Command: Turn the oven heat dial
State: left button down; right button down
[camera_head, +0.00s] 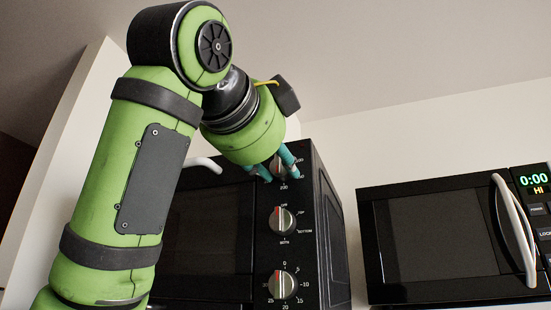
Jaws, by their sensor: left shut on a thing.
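The black oven (330,240) has three round silver dials in a column on its right-hand panel. The top dial (279,168), with the number 200 printed below it, is the heat dial and is partly hidden by my gripper. My left gripper (281,176) reaches it from above, with its teal fingers on either side of the dial, shut on it. The exact setting of the dial is hard to read. The middle dial (282,220) has the labels top, bottom and both. The lowest dial (282,285) has a numbered scale. My right gripper is not in view.
My green left arm covers much of the oven door (210,235) and part of its white handle (203,164). A black microwave (440,240) with a white handle (514,230) and a lit display (535,181) stands to the right, with a gap between it and the oven.

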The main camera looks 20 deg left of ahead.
pick_arm(q)
jog(key=shift+r, duration=0.15)
jog(key=c, duration=1.2)
grip_release()
jog(key=o, duration=0.3)
jog(key=shift+w, duration=0.1)
jog(key=s, duration=1.2)
jog(key=shift+a, duration=0.3)
jog(key=shift+d, duration=0.1)
